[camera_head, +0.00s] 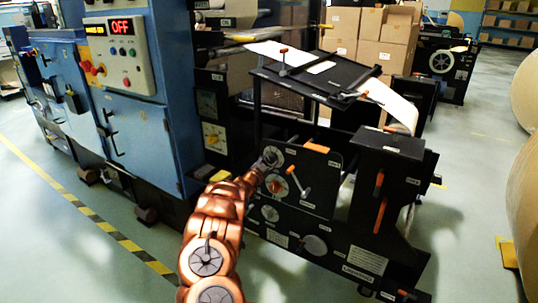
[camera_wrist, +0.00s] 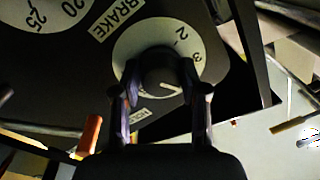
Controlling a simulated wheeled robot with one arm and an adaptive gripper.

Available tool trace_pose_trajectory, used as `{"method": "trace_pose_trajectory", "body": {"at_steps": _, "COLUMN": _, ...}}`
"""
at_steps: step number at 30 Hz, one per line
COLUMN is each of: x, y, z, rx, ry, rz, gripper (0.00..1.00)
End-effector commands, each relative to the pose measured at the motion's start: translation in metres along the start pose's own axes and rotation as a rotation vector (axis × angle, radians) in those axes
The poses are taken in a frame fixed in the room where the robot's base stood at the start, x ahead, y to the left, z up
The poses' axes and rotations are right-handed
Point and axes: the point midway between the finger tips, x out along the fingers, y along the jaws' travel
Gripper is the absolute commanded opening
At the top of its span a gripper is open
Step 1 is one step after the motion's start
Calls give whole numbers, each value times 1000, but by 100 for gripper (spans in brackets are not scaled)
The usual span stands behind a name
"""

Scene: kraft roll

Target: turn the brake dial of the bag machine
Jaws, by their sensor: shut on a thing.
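The brake dial is a white disc (camera_wrist: 133,48) with dark digits, 2 and 3 among them, next to a BRAKE label (camera_wrist: 115,18) in the wrist view. Its dark round knob (camera_wrist: 160,68) sits at the disc's middle, with a pale pointer line towards the lower right. My gripper (camera_wrist: 160,88) has a finger on each side of the knob and is shut on it. In the head view my gripper (camera_head: 268,160) is at the upper left of the black panel of the bag machine (camera_head: 325,185), partly covering the dial there.
Another gauge (camera_wrist: 48,12) with 20 and 25 shows beside the dial in the wrist view. A blue cabinet (camera_head: 140,130) stands left; open floor (camera_head: 470,190) lies right.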

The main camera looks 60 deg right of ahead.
Motion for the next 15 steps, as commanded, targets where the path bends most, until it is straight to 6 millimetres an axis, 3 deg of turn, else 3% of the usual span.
{"method": "trace_pose_trajectory", "body": {"at_steps": 1, "x": 1, "y": -4, "z": -7, "rx": -46, "ry": -1, "rz": -2, "gripper": 8}}
{"method": "trace_pose_trajectory", "body": {"at_steps": 15, "x": 1, "y": -2, "z": -7, "rx": -489, "ry": -33, "rz": -4, "gripper": 8}}
